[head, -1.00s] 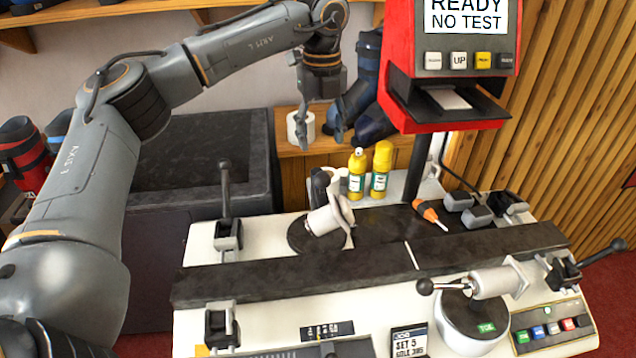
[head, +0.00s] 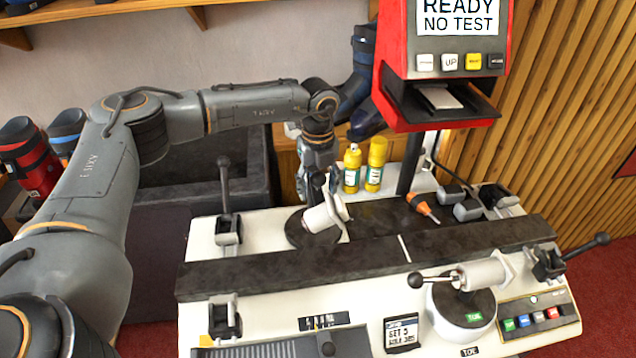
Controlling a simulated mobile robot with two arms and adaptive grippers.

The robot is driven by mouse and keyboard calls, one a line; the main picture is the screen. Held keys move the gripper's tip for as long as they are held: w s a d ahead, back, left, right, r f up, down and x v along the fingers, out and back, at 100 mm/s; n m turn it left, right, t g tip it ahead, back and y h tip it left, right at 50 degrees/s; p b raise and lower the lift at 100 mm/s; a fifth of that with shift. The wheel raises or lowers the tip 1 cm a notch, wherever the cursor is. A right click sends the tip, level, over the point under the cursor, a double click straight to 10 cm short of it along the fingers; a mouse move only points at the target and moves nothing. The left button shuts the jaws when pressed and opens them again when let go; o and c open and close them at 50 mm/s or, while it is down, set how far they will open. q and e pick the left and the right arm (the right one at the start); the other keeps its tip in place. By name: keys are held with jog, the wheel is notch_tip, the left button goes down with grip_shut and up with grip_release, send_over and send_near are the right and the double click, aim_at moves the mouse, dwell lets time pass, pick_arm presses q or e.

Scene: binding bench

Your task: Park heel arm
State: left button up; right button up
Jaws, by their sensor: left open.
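The heel unit stands at the back left of the white bench: a white and metal cylinder with a plate (head: 325,214) on a round black base (head: 297,230). Its dark upright handle (head: 317,187) is partly hidden by my gripper. My left gripper (head: 316,182) points down at this handle, with its jaws open. I cannot tell whether the fingers touch the handle. The similar toe unit (head: 478,275), with a black ball-ended lever and a green label on its base, stands at the front right. My right gripper is not in view.
A long dark bar (head: 370,258) crosses the bench. Two yellow bottles (head: 363,167) stand just right of my gripper. The red display head (head: 440,65) reads "READY NO TEST". Black lever clamps (head: 228,228) stand at the bench's left. An orange-handled tool (head: 421,205) lies behind the bar.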

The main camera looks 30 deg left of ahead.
pick_arm(q)
grip_shut()
